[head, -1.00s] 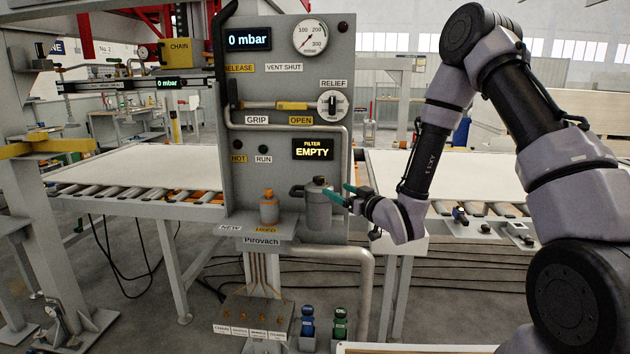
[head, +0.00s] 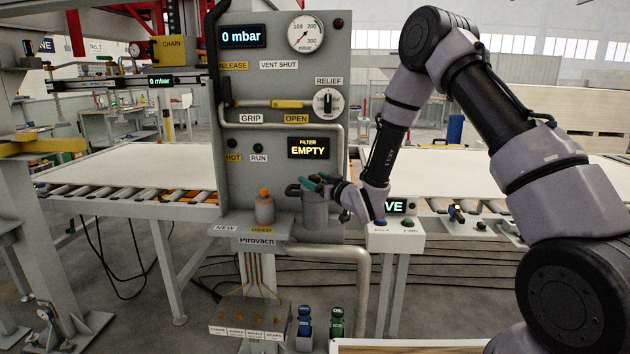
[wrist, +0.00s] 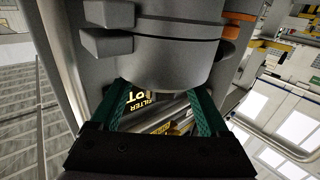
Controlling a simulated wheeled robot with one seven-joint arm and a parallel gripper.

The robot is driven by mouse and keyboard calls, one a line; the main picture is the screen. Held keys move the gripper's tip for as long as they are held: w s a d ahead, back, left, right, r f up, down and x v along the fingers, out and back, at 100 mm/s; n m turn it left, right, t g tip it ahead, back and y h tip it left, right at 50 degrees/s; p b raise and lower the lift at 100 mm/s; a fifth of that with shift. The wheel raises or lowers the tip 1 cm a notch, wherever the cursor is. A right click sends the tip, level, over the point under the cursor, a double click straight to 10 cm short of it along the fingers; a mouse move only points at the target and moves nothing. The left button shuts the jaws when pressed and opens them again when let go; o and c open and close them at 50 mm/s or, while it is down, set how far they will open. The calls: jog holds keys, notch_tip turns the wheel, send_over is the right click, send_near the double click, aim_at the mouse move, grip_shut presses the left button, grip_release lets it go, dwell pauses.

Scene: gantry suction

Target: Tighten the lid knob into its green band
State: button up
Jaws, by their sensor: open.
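The grey filter pot (head: 315,212) stands on the shelf at the lower right of the control panel. It also shows as a large grey rounded body (wrist: 165,50) with two block-shaped lugs at its left in the wrist view. A dark part (head: 292,190) juts out left of the pot's top. My gripper (head: 308,183) reaches in from the right at the pot's top.
An orange-topped cartridge (head: 265,207) stands left of the pot, near the USED label. The panel (head: 270,135) rises close behind. A grey pipe (head: 345,252) bends below the shelf. A button box (head: 396,235) stands just right, beneath my wrist.

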jog(key=shift+c, duration=0.3)
grip_shut()
jog(key=shift+a+m+t+h, duration=0.15)
jog(key=shift+m+t+h, duration=1.25)
jog(key=shift+m+h, duration=0.9)
jog(key=shift+m+t+h, duration=0.3)
jog(key=shift+h, duration=1)
jog(key=shift+o, duration=0.3)
grip_release()
jog(key=shift+s, duration=0.1)
